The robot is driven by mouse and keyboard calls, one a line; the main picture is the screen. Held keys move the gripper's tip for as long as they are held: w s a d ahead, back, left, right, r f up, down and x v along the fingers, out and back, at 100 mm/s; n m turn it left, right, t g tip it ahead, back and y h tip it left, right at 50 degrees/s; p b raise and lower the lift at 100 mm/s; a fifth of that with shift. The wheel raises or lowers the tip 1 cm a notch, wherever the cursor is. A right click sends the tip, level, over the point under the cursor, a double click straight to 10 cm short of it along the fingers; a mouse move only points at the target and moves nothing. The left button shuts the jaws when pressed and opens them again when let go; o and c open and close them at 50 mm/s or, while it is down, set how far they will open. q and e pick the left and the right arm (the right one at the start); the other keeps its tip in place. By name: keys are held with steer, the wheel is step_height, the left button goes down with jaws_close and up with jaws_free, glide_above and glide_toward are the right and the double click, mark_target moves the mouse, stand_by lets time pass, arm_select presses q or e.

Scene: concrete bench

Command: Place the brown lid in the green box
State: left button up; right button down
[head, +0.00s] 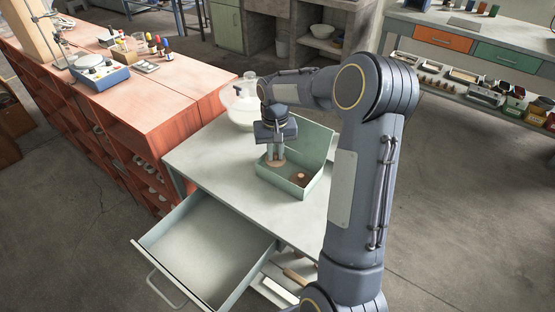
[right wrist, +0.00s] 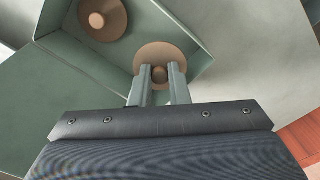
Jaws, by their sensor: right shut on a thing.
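The green box (head: 297,187) stands on the grey bench, open at the top. My right gripper (head: 277,158) points down at the box's left part and is shut on the knob of a round brown lid (right wrist: 158,54). In the right wrist view, that lid lies within the box's outline, near one corner; I cannot tell whether it touches the floor. A second brown lid with a paler knob (head: 299,178) lies in the box, and it also shows in the right wrist view (right wrist: 102,18). My left gripper is not in view.
A clear glass vessel (head: 240,108) stands behind the box. An empty drawer (head: 205,250) is pulled out at the front of the bench (head: 215,160). A red-brown cabinet (head: 140,105) with instruments on top stands at the left. The bench top left of the box is clear.

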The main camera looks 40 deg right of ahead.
mark_target(277, 160)
steer(key=shift+d+f, duration=0.2)
steer(key=shift+f, duration=0.05)
steer(key=f, duration=0.3)
steer(key=shift+d+f, duration=0.2)
steer(key=shift+f, duration=0.05)
